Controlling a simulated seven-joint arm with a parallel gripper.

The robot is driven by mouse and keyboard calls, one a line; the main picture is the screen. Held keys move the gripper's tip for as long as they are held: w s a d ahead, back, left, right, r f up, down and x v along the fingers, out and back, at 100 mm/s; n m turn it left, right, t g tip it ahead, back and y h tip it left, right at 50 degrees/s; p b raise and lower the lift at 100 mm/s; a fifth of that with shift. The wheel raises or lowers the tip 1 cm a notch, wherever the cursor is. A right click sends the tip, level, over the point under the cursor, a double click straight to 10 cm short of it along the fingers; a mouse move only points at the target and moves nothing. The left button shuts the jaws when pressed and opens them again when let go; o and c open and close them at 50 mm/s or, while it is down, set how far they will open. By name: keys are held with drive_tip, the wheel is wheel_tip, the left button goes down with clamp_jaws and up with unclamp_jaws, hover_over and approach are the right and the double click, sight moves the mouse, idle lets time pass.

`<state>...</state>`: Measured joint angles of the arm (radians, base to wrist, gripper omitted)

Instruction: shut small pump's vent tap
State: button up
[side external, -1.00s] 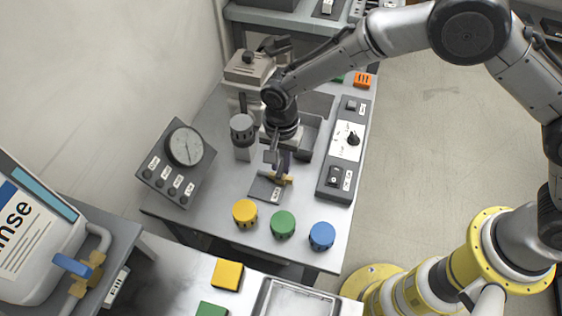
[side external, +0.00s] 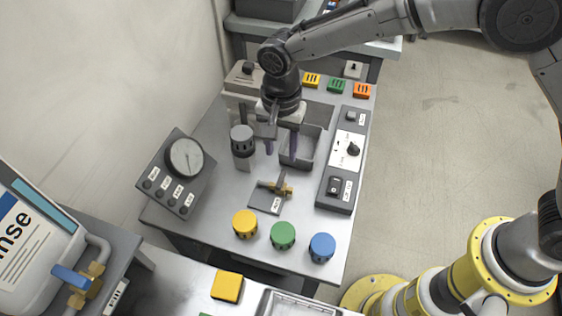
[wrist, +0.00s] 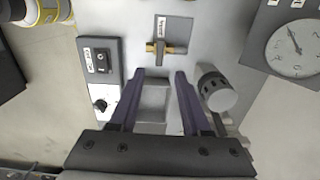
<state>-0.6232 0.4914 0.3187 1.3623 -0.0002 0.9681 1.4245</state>
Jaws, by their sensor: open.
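The vent tap (side external: 284,190) is a small brass fitting on a grey plate labelled VENT, on the bench behind the coloured knobs. It also shows in the wrist view (wrist: 174,49), beyond my fingertips, its brass body lying left to right. A short dark lever (wrist: 160,52) appears to cross the body; its exact angle is hard to tell. My gripper (side external: 281,148) is open and empty, pointing down above the bench, behind and apart from the tap. Both purple fingers show in the wrist view (wrist: 160,74), with nothing held between them.
A grey cylinder (side external: 242,146) stands left of my gripper, and an open grey tray (side external: 313,150) is at its right. A gauge panel (side external: 171,184) is at left, a switch panel (side external: 334,186) at right. Yellow (side external: 245,223), green (side external: 283,235) and blue (side external: 321,246) knobs line the front.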

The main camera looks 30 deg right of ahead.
drive_tip(key=shift+r, duration=2.2)
